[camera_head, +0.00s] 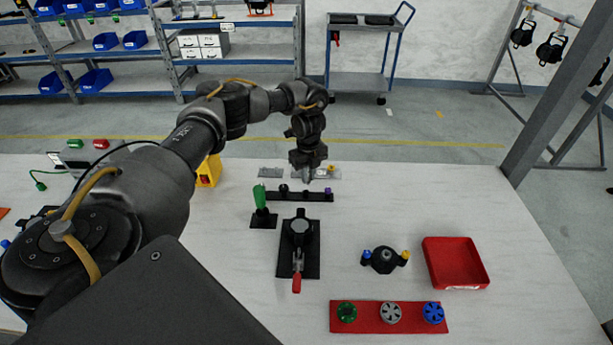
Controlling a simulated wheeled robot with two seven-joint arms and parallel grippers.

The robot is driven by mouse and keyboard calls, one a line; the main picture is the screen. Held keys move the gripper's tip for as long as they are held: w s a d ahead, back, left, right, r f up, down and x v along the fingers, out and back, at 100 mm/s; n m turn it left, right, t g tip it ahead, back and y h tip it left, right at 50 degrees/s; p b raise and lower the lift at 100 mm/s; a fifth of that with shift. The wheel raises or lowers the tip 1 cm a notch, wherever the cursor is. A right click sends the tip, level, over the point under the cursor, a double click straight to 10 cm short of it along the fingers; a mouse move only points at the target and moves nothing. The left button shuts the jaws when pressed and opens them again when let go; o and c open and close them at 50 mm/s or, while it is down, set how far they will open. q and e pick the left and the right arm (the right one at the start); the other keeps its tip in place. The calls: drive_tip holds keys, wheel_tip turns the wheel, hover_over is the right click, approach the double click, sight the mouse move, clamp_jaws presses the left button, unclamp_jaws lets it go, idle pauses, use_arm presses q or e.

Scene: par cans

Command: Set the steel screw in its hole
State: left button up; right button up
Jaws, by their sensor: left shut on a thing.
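My left gripper (308,176) reaches down over the far part of the table, at a small grey plate (323,176). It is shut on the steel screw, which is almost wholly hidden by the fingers. I cannot tell whether the screw touches the plate. A yellow-topped piece (332,168) stands on the plate just right of the fingers. The hole itself is hidden. My right gripper is not in view.
A black strip (268,196) with small dark and purple knobs lies just in front. Nearer are a green-handled piece (260,198), a black clamp with red tip (297,282), a black knob piece (384,262), a red tray (483,281) and a red board (368,324).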

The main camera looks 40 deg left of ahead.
use_arm(q)
drive_tip(key=s+d+f+n, duration=0.1)
drive_tip(key=s+d+n, duration=0.25)
drive_tip(key=d, duration=0.25)
drive_tip(key=s+d+f+n, duration=0.1)
drive_tip(key=s+d+n, duration=0.1)
drive_tip(key=d+n, duration=0.35)
drive_tip(key=s+d+n, duration=0.7)
drive_tip(key=s+d, duration=0.3)
drive_tip(key=s, duration=0.3)
drive_tip(key=shift+s+d+r, duration=0.2)
drive_tip(key=shift+d+r, duration=0.05)
drive_tip(key=shift+d, duration=0.15)
